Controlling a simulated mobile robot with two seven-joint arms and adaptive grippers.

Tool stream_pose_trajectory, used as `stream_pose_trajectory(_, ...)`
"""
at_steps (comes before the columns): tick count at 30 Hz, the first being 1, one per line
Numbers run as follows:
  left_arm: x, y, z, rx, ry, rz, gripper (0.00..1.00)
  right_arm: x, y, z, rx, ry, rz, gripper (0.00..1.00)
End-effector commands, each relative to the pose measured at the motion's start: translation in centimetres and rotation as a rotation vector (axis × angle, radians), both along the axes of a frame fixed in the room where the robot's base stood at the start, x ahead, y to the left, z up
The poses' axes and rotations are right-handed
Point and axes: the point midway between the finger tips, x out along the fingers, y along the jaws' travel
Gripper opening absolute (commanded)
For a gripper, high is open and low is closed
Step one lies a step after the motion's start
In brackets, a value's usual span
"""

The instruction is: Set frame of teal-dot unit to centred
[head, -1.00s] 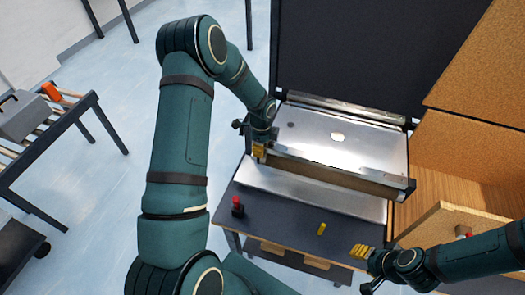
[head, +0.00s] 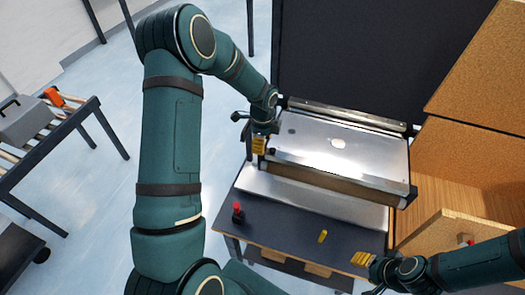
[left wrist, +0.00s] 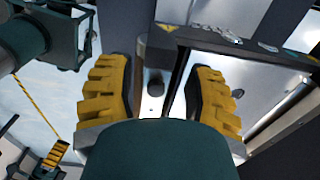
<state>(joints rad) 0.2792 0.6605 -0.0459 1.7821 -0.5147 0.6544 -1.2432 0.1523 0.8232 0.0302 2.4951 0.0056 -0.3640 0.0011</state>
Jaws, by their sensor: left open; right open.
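A metal-topped conveyor unit (head: 370,160) stands on the dark workbench. A dark spot and a pale spot show on its top; I cannot make out a teal dot. My left gripper (head: 259,145) is at the unit's left end, with yellow fingers. In the left wrist view the left gripper (left wrist: 157,98) is open, its fingers either side of a grey end part (left wrist: 155,88) and the unit's edge. I cannot tell whether they touch. My right gripper (head: 362,259) is open over the bench's front right, apart from the unit.
A red-topped button (head: 237,212) and a small yellow piece (head: 322,237) are on the bench (head: 285,224) in front of the unit. A dark panel (head: 345,50) stands behind. Wooden boxes (head: 470,110) stand at the right. A side table with a grey case (head: 25,120) is at the left.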

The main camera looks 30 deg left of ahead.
Motion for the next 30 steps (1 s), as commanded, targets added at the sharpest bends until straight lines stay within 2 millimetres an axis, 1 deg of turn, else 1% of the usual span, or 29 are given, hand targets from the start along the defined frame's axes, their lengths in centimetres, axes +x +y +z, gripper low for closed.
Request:
stream_pose_trajectory(1,0.1,0.0,1.2,0.000,-0.004,0.000,0.53,0.0,0.0,0.0,0.000,0.000,0.000,0.47)
stream_pose_trajectory(3,0.1,0.0,2.5,0.001,-0.004,-0.001,0.53,0.0,0.0,0.0,0.000,0.000,0.000,0.47)
stream_pose_trajectory(6,0.0,0.0,3.9,0.000,-0.002,-0.001,0.53,0.0,0.0,0.0,0.000,0.000,0.000,0.47)
stream_pose_trajectory(10,0.0,0.0,5.2,0.000,0.000,-0.001,0.53,0.0,0.0,0.0,0.000,0.000,0.000,0.47)
stream_pose_trajectory(15,0.0,0.0,5.7,0.000,0.001,-0.001,0.53,0.0,0.0,0.0,0.000,0.000,0.000,0.47)
stream_pose_trajectory(30,0.0,0.0,5.7,0.000,0.001,-0.001,0.53,0.0,0.0,0.0,0.000,0.000,0.000,0.47)
